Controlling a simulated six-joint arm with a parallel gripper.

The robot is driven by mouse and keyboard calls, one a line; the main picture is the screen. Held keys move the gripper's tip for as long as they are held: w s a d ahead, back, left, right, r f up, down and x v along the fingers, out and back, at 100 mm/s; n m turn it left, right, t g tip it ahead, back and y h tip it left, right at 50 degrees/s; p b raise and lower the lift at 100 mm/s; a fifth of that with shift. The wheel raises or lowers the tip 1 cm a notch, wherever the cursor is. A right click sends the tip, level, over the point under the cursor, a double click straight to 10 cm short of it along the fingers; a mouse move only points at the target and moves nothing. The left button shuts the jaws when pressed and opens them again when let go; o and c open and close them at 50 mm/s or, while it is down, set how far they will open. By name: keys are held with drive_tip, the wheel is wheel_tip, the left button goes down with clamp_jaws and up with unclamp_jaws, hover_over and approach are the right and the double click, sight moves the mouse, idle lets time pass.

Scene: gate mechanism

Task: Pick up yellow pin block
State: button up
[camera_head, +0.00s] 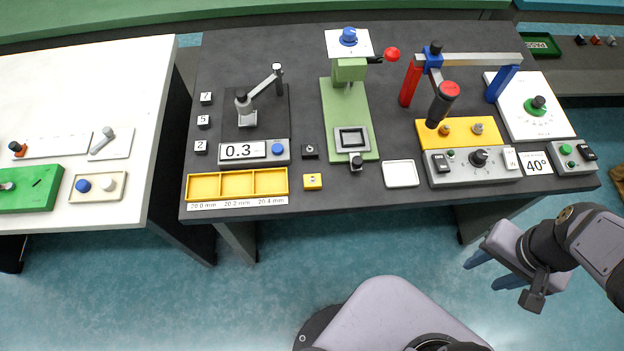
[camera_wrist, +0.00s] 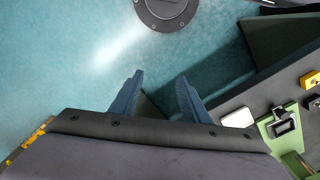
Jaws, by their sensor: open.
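A small yellow block (camera_head: 312,181) with a pin-like top sits near the front edge of the dark table, just right of the yellow three-part tray. It also shows at the right edge of the wrist view (camera_wrist: 310,80), partly cut off. My gripper (camera_head: 485,272) is open and empty, out over the floor in front of the table, to the right of the block and well apart from it. In the wrist view, its two blue fingers (camera_wrist: 160,95) are spread over bare floor.
The yellow tray (camera_head: 221,197), black block (camera_head: 310,151), green press (camera_head: 366,121) and white dish (camera_head: 401,174) stand around the block. The gate mechanism (camera_head: 458,133) is farther right. A white side table (camera_head: 130,120) is at left.

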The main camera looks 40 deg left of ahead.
drive_tip(key=shift+o, duration=1.2)
drive_tip(key=s+a+f+n, duration=0.1)
drive_tip(key=a+n, duration=0.3)
drive_tip(key=a, duration=0.8)
drive_tip(key=s+a+f+n, duration=0.2)
drive_tip(key=a+f+n, duration=0.1)
drive_tip(key=a, duration=0.9)
drive_tip(key=s+a+f+n+h+p, duration=0.1)
drive_tip(key=a+n, duration=0.4)
drive_tip(key=a, duration=0.7)
drive_tip(key=shift+s+f, duration=0.3)
drive_tip(key=shift+f, duration=0.2)
drive_tip(key=shift+s+f, duration=0.25)
drive_tip(key=shift+f, duration=0.2)
drive_tip(key=shift+m+y, duration=0.7)
drive_tip(key=shift+m, duration=0.2)
drive_tip(key=w+a+r, duration=0.1)
drive_tip(key=a, duration=0.1)
drive_tip(key=w+a+r, duration=0.1)
drive_tip(key=a+r, duration=0.1)
drive_tip(key=w+a+r, duration=0.1)
drive_tip(key=a, duration=0.1)
drive_tip(key=shift+a+r, duration=0.2)
drive_tip(key=shift+r, duration=0.1)
drive_tip(key=shift+s+d+f+m, duration=0.1)
drive_tip(key=shift+s+d+m, duration=0.05)
drive_tip(key=shift+d+m, duration=0.2)
drive_tip(key=shift+d+f+m, duration=0.1)
drive_tip(key=shift+m, duration=0.15)
